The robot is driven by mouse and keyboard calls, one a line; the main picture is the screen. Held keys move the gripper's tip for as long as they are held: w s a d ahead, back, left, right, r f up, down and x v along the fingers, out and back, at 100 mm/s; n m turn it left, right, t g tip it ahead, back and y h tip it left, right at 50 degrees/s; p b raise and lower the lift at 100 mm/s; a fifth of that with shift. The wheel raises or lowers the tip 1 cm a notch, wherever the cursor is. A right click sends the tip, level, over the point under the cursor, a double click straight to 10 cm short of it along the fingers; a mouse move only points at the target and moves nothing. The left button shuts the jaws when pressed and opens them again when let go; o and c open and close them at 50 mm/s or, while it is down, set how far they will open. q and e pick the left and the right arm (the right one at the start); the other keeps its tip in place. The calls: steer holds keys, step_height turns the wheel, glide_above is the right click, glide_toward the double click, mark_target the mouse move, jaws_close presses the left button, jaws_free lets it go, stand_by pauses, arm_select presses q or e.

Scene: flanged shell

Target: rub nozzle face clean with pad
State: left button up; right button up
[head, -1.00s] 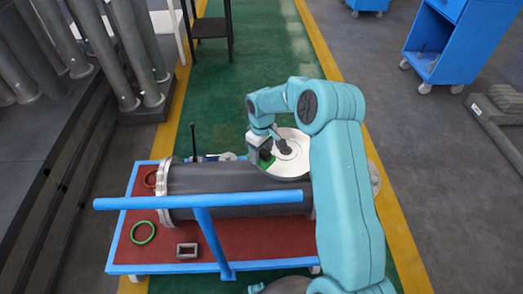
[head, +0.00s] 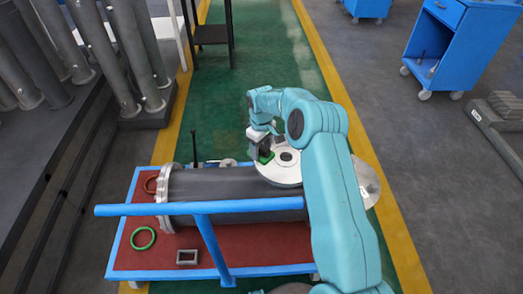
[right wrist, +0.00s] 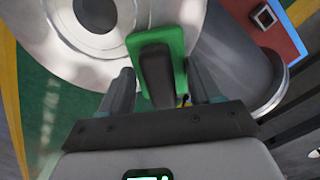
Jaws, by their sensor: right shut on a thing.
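The nozzle face (head: 283,172) is a pale round flange with a dark central bore, on top of the grey cylindrical shell (head: 225,184). It also shows in the right wrist view (right wrist: 52,42), with the bore at the top. My right gripper (head: 264,150) is shut on the dark handle of the green pad (head: 267,158). In the right wrist view, the pad (right wrist: 146,42) lies over the face's outer part, beside the bore. Contact beneath it cannot be told. My right arm hides the face's right side. My left gripper is not in view.
The shell lies on a red-topped cart (head: 130,258) with a blue rail (head: 212,208) in front. A green ring (head: 143,238), a reddish ring (head: 151,183) and a small grey frame (head: 187,257) lie on it. Pipes stand at left; a blue cabinet (head: 463,45) stands right.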

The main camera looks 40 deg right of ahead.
steer(key=shift+w+d+f, duration=0.2)
steer(key=shift+w+d, duration=0.65)
steer(key=shift+w, duration=0.2)
steer(key=shift+w+d+r, duration=0.15)
steer(key=shift+w+d, duration=0.05)
steer(key=shift+s+a+b, duration=0.4)
steer(key=shift+s+a, duration=1.25)
steer(key=shift+s, duration=0.25)
steer(key=shift+s+a, duration=0.95)
steer(key=shift+s, duration=0.25)
step_height(320, 180, up, 6)
steer(key=p, duration=0.3)
steer(key=shift+w+p, duration=0.1)
steer(key=shift+p, duration=0.2)
steer(key=shift+r+p, duration=0.95)
steer(key=shift+r, duration=0.55)
